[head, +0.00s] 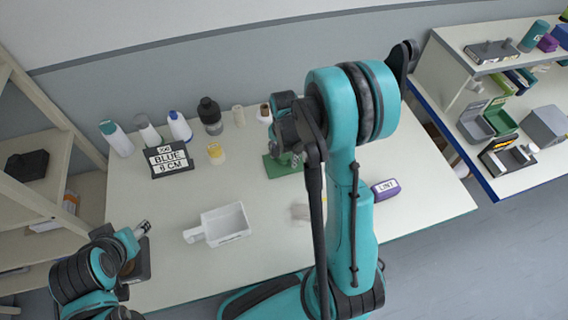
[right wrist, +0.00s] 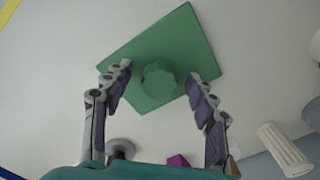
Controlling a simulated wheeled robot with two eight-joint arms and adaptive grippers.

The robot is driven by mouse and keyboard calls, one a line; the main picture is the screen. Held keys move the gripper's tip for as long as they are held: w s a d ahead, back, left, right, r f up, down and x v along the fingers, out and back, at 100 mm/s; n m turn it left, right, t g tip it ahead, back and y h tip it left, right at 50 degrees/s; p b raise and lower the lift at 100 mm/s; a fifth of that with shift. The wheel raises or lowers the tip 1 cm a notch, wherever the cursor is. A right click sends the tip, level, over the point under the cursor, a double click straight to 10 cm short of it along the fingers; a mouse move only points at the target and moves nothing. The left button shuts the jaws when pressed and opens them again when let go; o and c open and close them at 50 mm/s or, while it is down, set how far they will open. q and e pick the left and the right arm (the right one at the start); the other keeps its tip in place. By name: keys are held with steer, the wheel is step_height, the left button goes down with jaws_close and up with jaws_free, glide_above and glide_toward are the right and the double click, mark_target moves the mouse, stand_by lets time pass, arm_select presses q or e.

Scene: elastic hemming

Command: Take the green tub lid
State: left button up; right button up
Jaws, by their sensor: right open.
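The green tub lid (head: 279,172) lies on the white table near its back middle, partly hidden by my right arm. In the right wrist view the lid (right wrist: 190,45) is a flat green square with a round knob (right wrist: 158,84) at its middle. My right gripper (head: 290,153) is above the lid and open. In the right wrist view its fingers (right wrist: 160,77) are spread on both sides of the knob, with gaps to it. My left gripper (head: 138,238) is over the table's left front edge; its jaws are too unclear to read.
A white handled scoop-like tub (head: 226,224) stands left of my right arm. A black sign reading "BLUE 8 CM" (head: 170,161) and several bottles (head: 180,127) line the back left. A purple "LINT" box (head: 386,189) lies right of my arm. A shelf unit (head: 455,75) stands at right.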

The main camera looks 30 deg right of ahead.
steer(key=c, duration=1.3)
steer(key=shift+o, duration=0.2)
